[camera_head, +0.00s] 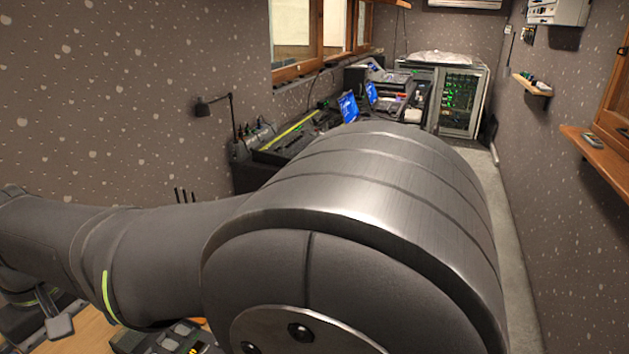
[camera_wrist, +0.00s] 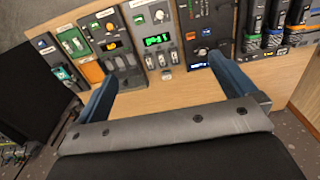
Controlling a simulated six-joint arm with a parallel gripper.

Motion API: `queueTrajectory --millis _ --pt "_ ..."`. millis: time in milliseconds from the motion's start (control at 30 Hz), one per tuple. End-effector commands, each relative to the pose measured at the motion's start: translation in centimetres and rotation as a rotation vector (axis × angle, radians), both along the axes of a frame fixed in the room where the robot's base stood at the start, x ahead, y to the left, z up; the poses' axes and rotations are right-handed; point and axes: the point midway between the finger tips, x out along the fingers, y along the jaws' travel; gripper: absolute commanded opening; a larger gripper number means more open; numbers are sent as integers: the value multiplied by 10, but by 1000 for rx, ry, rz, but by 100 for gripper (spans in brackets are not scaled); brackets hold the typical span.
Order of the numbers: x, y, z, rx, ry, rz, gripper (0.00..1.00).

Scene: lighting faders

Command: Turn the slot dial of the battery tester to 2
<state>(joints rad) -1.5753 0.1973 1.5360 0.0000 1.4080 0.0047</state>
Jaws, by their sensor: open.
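My gripper (camera_wrist: 162,67) shows in the wrist view with its two blue fingers wide apart and nothing between them. I cannot read any dial setting. In the head view my arm hides most of the work area and my gripper.
An orange-fronted unit (camera_wrist: 92,72) and other small modules stand left of the display device. Dark upright units (camera_wrist: 268,28) stand at the right. Bare wood (camera_wrist: 165,100) lies between the fingers. In the head view, a desk with blue screens (camera_head: 349,106) is far back.

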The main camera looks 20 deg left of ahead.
Motion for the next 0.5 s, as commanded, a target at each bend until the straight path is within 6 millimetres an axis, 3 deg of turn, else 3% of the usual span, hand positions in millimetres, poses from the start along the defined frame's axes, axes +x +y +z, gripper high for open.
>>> queueTrajectory --millis 33,267,400,500 --pt "0 0 0 0 0 0 94" --pt "0 0 0 0 0 0 49" --pt "-2 2 -5 -11 -6 22 46" --pt "-7 10 -23 -49 -26 97 46"
